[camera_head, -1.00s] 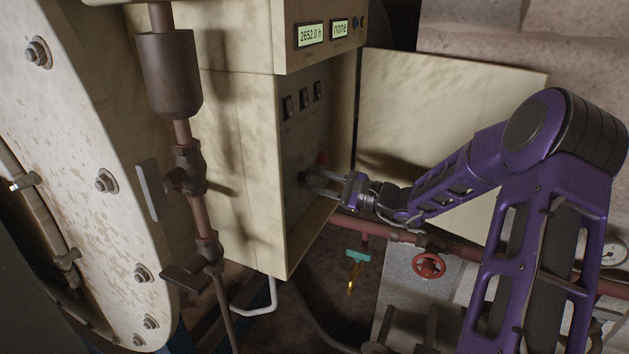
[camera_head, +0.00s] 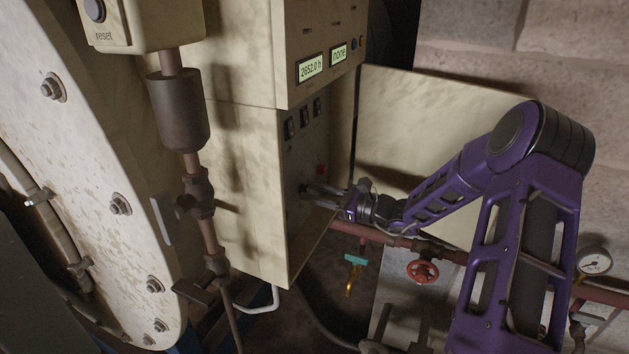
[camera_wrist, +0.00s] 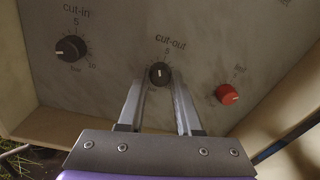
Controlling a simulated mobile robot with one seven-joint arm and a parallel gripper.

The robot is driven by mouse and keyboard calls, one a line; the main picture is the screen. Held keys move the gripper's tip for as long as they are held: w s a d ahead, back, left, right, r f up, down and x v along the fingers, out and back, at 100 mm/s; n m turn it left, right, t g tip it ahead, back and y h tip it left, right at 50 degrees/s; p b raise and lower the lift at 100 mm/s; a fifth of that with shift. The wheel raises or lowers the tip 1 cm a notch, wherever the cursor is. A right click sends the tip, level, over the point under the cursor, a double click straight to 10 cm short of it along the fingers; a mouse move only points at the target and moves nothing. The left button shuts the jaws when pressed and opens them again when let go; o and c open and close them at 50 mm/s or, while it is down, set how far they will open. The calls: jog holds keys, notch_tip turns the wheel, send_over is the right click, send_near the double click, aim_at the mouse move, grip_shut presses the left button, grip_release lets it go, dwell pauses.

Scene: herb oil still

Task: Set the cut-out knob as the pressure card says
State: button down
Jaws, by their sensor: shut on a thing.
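The cut-out knob (camera_wrist: 160,74) is a small black dial with a white pointer line, under the label "cut-out" on a grey panel (camera_wrist: 120,35). My gripper (camera_wrist: 160,88) is shut on this knob, one finger on each side. The pointer looks close to vertical; most scale marks are too small to read, with a "5" above. In the head view my gripper (camera_head: 312,191) reaches into the open cabinet (camera_head: 270,170), and the knob is hidden there by the fingers. I do not see a pressure card I can identify.
A black "cut-in" knob (camera_wrist: 71,48) is left of the cut-out knob and a red knob (camera_wrist: 227,94) is right. The open cabinet door (camera_head: 400,125) stands behind my arm. A pipe with a red handwheel (camera_head: 422,271) runs below. Displays (camera_head: 311,67) sit above.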

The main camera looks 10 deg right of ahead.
jog(key=m+p, duration=0.2)
jog(key=m, duration=0.2)
jog(key=shift+p, duration=0.4)
jog(key=m, duration=0.5)
jog(key=shift+w+m+g, duration=0.1)
jog(key=shift+m+g, duration=0.2)
jog(key=c, duration=0.6)
grip_release()
jog(key=v, duration=1.7)
jog(key=shift+d, duration=0.3)
jog(key=shift+f, duration=0.1)
